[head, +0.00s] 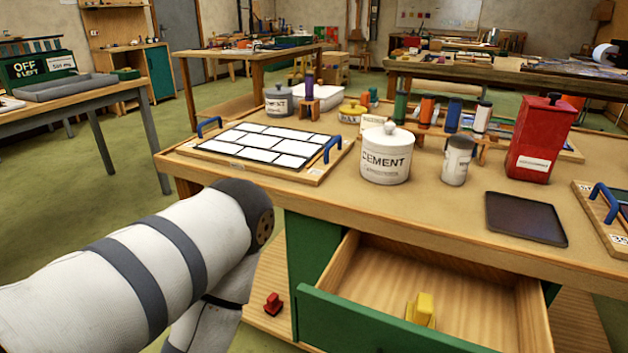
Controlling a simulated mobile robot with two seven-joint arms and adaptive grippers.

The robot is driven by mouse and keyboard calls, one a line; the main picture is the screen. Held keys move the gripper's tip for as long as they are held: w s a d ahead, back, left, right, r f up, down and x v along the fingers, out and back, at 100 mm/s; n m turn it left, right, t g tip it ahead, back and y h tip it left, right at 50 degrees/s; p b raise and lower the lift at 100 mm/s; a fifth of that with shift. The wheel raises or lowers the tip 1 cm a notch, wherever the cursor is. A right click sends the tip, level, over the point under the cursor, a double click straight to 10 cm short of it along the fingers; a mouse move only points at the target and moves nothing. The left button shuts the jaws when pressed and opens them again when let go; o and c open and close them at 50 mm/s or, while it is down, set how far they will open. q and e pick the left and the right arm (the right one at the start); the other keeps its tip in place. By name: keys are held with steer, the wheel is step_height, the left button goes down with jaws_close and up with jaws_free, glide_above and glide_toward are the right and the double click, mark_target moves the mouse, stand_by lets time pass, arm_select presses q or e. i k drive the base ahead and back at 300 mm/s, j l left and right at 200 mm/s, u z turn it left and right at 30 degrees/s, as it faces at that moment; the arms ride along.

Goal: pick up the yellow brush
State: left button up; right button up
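A small yellow object, likely the yellow brush (421,309), lies in the open green-fronted drawer (390,326) at the bottom of the head view. It rests on the drawer's wooden floor near the front panel, and the panel hides its lower part. Its bristles cannot be made out. My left arm reaches in from the left, to the left of the drawer, and bends down out of the picture. My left gripper is outside the view. My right arm and gripper are not in view.
Above the drawer, the workbench (440,215) holds a white cement jar (386,157), a grey can (457,161), a red canister (541,138), a dark tray (525,218) and a blue-handled panel board (262,150). A small red object (273,303) lies low, left of the drawer.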

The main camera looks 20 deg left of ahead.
mark_target(422, 312)
steer(key=i+j+z, duration=0.15)
steer(key=z, duration=0.2)
steer(key=i+j+z, duration=0.1)
steer(key=j+z, duration=0.25)
steer(key=i+j+z, duration=0.1)
steer(key=z, duration=0.3)
steer(key=k+j, duration=0.15)
steer(key=k, duration=0.15)
steer(key=i, duration=0.25)
